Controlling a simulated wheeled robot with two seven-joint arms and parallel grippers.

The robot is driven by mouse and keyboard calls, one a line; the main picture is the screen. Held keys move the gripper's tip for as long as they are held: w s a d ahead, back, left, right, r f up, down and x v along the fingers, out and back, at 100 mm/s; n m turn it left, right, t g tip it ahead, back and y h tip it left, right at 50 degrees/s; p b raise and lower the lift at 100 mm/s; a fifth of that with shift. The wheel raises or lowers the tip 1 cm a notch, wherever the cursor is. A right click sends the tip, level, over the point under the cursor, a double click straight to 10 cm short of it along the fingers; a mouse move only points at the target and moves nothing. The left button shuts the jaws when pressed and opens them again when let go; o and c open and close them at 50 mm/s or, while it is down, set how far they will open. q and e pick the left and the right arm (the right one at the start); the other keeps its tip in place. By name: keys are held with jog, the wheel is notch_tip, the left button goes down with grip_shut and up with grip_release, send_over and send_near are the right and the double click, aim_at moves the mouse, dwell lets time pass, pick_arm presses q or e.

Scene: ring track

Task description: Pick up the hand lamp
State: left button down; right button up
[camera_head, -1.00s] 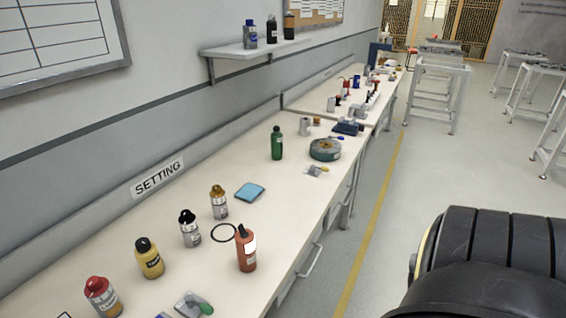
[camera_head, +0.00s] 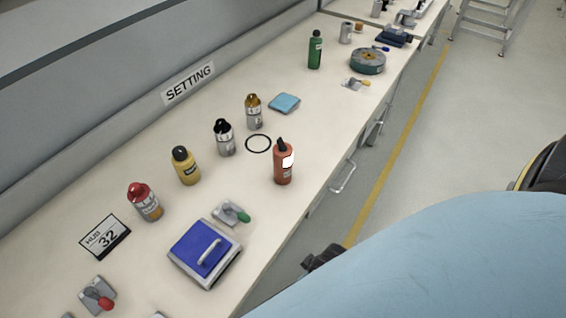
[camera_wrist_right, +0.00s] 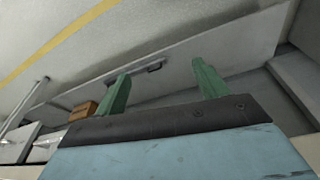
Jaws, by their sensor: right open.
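I cannot make out a hand lamp for certain in either view. My right gripper (camera_wrist_right: 160,70) shows in the right wrist view with its two green fingers wide apart and nothing between them. It faces a plain grey panel and the floor. In the head view my light blue arm covers the lower right, and a dark part shows at its end beside the bench edge; no fingers can be made out there. My left gripper is not in view.
The long bench (camera_head: 110,200) holds several bottles, including a red-orange one (camera_head: 284,165) near its front edge. A blue-topped box with a handle (camera_head: 190,240), a green-knobbed tool (camera_head: 230,213) and a green reel (camera_head: 368,60) also stand there. The aisle floor (camera_head: 480,120) is clear.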

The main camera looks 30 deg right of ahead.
jog(key=w+r+t, duration=0.2)
jog(key=w+r, duration=0.1)
jog(key=r, duration=1.2)
jog(key=t+y, duration=0.3)
jog(key=t, duration=0.6)
send_near(279, 150)
jog(key=shift+n, duration=0.3)
jog(key=x, duration=0.6)
jog(key=shift+w+f, duration=0.2)
jog(key=shift+f, duration=0.3)
jog(key=shift+g, duration=0.3)
jog(key=x, duration=0.3)
jog(key=d+x, duration=0.1)
jog(key=x, duration=0.1)
jog(key=shift+w+a+f, duration=0.1)
jog(key=shift+f, duration=0.05)
jog(key=c, duration=1.2)
